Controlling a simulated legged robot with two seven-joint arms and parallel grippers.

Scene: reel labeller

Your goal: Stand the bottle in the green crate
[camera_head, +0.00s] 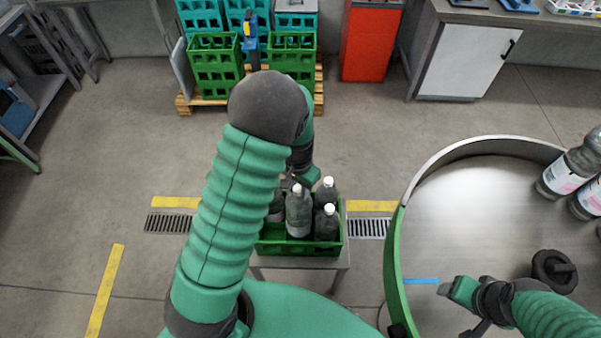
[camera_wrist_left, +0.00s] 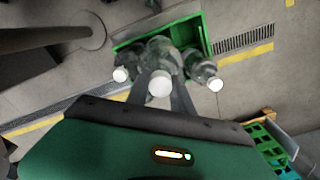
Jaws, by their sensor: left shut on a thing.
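The green crate (camera_head: 272,248) stands on a small grey stand in the middle of the head view; it also shows in the left wrist view (camera_wrist_left: 205,32). Several clear bottles with white caps are in it. My left gripper (camera_head: 296,180) reaches over the crate, partly hidden by my arm. In the left wrist view its fingers (camera_wrist_left: 161,98) are shut on the middle bottle (camera_wrist_left: 160,86), near the cap. This bottle (camera_head: 298,212) looks upright within the crate; whether its base rests is hidden. My right gripper (camera_head: 446,289) is over the round table, its jaw opening unclear.
The round metal table (camera_head: 460,220) with a raised rim (camera_head: 393,270) is at right, carrying labelled bottles (camera_head: 566,176) and a black knob-like part (camera_head: 553,268). Green crates (camera_head: 213,62) stand on a pallet at the back, by a red bin (camera_head: 371,45). Floor left is clear.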

